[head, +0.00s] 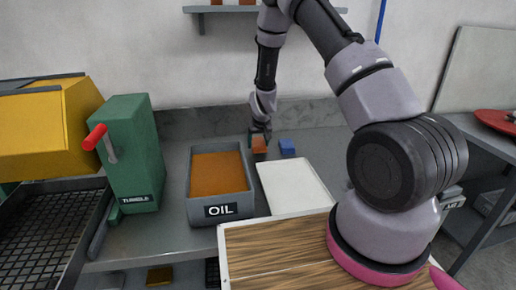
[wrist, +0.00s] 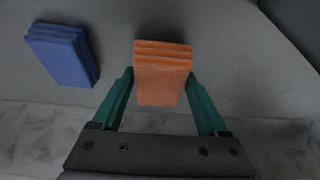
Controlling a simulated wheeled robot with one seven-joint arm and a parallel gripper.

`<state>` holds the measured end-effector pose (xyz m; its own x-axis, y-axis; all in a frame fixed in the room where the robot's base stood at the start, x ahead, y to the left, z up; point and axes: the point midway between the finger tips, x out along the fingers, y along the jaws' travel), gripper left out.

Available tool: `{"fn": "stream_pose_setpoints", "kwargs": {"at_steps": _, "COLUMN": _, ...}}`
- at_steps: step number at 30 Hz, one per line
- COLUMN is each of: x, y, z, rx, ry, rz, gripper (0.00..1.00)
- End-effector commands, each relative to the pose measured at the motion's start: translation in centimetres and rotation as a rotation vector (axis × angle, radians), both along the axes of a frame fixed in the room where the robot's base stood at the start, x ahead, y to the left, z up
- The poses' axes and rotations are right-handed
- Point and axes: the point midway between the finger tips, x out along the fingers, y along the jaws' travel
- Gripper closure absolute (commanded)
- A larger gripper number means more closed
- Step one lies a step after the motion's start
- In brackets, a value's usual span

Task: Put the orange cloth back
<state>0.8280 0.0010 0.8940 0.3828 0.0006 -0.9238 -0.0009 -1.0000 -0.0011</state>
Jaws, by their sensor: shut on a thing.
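The orange cloth (wrist: 161,80) is a folded block between the two green fingers of my gripper (wrist: 162,88) in the wrist view. My gripper is shut on it. In the head view the orange cloth (head: 259,146) shows at the back of the grey bench, under my gripper (head: 259,138). I cannot tell whether the cloth touches the bench. A folded blue cloth (head: 287,147) lies just right of it, and it also shows at the upper left of the wrist view (wrist: 62,54).
A grey bin marked OIL (head: 222,211) with brown liquid stands left of the cloths. A white tray (head: 296,187) lies in front of them. A green box marked TUMBLE (head: 133,150) with a red-handled lever stands further left. A shelf (head: 225,10) hangs on the wall above.

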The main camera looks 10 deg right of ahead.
Motion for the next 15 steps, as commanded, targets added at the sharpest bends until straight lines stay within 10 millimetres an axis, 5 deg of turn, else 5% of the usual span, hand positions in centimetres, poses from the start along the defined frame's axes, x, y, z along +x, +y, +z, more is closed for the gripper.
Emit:
{"fn": "stream_pose_setpoints", "kwargs": {"at_steps": 4, "x": -0.1, "y": -0.1, "z": -2.0, "rx": 0.0, "ry": 0.002, "rz": 0.0, "gripper": 0.76}}
{"fn": "stream_pose_setpoints", "kwargs": {"at_steps": 15, "x": 0.0, "y": 0.0, "z": -2.4, "rx": -0.001, "ry": 0.001, "rz": 0.001, "gripper": 0.76}}
